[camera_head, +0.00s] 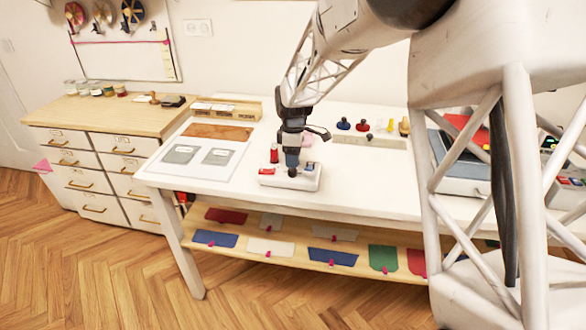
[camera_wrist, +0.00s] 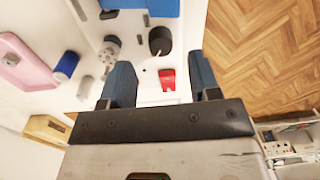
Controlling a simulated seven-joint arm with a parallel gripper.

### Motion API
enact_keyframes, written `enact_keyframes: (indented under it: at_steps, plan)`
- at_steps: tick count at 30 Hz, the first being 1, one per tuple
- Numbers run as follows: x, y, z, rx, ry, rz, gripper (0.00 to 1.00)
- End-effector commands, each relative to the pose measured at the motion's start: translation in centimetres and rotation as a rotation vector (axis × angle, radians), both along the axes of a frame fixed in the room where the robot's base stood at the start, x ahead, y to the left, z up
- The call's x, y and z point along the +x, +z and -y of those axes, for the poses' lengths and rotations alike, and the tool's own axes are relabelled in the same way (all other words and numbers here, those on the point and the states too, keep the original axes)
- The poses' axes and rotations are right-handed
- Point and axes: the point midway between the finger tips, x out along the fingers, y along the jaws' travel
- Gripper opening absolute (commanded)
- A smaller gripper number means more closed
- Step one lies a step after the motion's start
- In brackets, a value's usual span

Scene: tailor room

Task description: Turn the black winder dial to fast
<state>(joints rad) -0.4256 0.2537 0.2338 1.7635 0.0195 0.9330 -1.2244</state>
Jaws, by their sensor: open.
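In the wrist view a red switch (camera_wrist: 167,79) lies near the dial. My gripper (camera_wrist: 160,62) is open, with blue fingers. It points down just above the winder, and the dial appears between and slightly beyond the fingertips, not gripped. The dial's setting cannot be read.
A pink object (camera_wrist: 25,65) and a blue spool (camera_wrist: 66,64) lie beside the winder. A red spool (camera_head: 274,154) stands behind it. A rack with coloured knobs (camera_head: 370,140) stands to the right. A white mat with grey cards (camera_head: 225,172) lies to the left.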

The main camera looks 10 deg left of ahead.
Motion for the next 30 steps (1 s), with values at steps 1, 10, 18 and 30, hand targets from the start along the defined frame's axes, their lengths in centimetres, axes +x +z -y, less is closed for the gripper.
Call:
enact_keyframes:
  at_steps: [1, 10, 18, 30]
  plan:
    - [-0.1, -0.7, 0.0, -0.001, 0.000, -0.002, 0.56]
    - [-0.2, -3.9, 0.0, -0.001, 0.000, -0.001, 0.56]
    - [-0.2, -4.6, 0.0, 0.000, 0.000, 0.000, 0.56]
    - [-0.2, -4.6, 0.0, 0.000, 0.000, 0.000, 0.24]
